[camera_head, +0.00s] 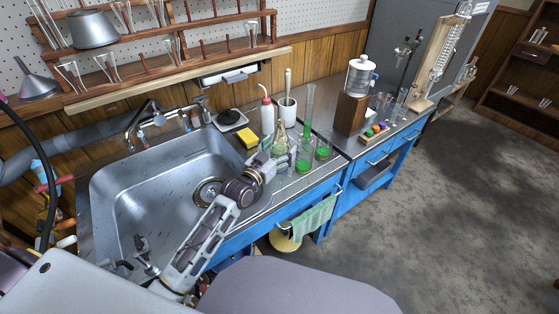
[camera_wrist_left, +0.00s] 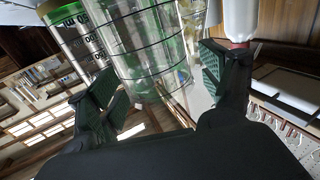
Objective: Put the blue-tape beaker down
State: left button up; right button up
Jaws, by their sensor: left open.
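My left gripper (camera_head: 283,160) is open at the counter strip right of the sink, close to a group of glassware. In the left wrist view its two green-padded fingers (camera_wrist_left: 160,85) stand apart, with clear glass (camera_wrist_left: 150,45) beyond and between them. A marked glass vessel (camera_wrist_left: 72,35) shows at the upper left there. In the head view, a beaker with green liquid (camera_head: 304,160) stands just right of the gripper, and another green one (camera_head: 323,152) is farther right. I cannot make out blue tape on any vessel. Whether the fingers touch glass is unclear.
A conical flask (camera_head: 281,138) and a tall cylinder (camera_head: 309,105) stand behind the gripper. The sink (camera_head: 150,200) opens to the left; a towel (camera_head: 313,218) hangs in front.

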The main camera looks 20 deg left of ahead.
pick_arm(q)
jog(key=c, duration=1.5)
jog(key=shift+c, duration=0.2)
jog(key=shift+r, duration=0.1)
jog(key=shift+r, duration=0.35)
notch_tip(320, 180, up, 9)
jog(key=p, duration=0.2)
pick_arm(e)
notch_tip(320, 180, down, 6)
jog(key=s+d, duration=0.2)
jog(key=shift+s+d, duration=0.15)
jog(key=shift+d, duration=0.15)
